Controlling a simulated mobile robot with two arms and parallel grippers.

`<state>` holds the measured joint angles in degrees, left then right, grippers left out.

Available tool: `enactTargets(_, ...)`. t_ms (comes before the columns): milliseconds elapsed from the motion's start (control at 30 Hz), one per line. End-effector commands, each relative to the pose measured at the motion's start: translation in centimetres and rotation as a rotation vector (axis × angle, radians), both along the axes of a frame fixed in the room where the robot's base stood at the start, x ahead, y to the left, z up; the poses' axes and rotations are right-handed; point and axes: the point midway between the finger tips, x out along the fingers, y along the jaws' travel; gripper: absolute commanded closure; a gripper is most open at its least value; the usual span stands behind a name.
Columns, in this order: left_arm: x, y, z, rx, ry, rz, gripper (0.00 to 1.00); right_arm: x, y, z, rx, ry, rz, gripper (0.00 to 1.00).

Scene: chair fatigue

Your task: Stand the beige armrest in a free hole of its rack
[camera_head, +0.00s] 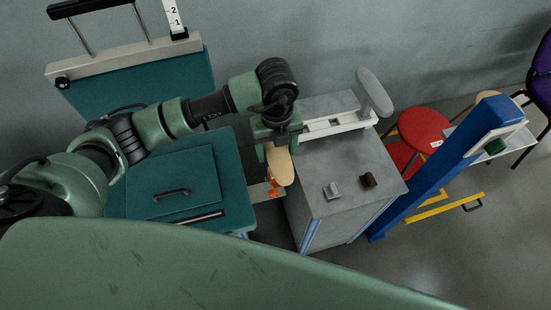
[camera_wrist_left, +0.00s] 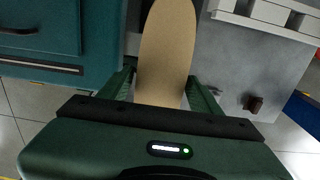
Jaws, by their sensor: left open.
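The beige armrest (camera_head: 280,166) is a long rounded pad at the left edge of the grey cabinet, below my left gripper (camera_head: 275,138). In the left wrist view, the armrest (camera_wrist_left: 165,50) lies between the two fingers of the open gripper (camera_wrist_left: 162,85). Whether the fingers touch it is unclear. The white rack (camera_head: 337,123) lies on the cabinet top, with a grey armrest (camera_head: 375,92) standing at its right end. The rack (camera_wrist_left: 268,14) shows square holes in the left wrist view. The gripper hides the rack's left end; I cannot tell whether the beige armrest sits in a hole.
The grey cabinet (camera_head: 330,178) carries a small metal bracket (camera_head: 332,190) and a dark brown block (camera_head: 368,180). A blue post (camera_head: 440,170), red stool (camera_head: 423,131) and yellow frame (camera_head: 445,208) stand right.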

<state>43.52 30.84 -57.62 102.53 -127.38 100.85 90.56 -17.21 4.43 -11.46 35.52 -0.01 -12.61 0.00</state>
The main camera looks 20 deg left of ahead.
Motion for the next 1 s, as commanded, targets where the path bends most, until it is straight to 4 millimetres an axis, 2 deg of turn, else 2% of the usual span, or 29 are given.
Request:
enactTargets(33,0.0,0.0,0.0,0.000,0.000,0.000,0.45,0.0,0.0,0.0,0.000,0.000,0.000,0.64)
enactTargets(200,0.0,0.0,0.0,0.001,0.001,0.000,0.90,0.0,0.0,0.0,0.000,0.000,0.000,0.64)
enactTargets(1000,0.0,0.0,2.3,-0.001,-0.001,0.000,0.90,0.0,-0.3,1.6,-0.004,0.000,0.001,0.64)
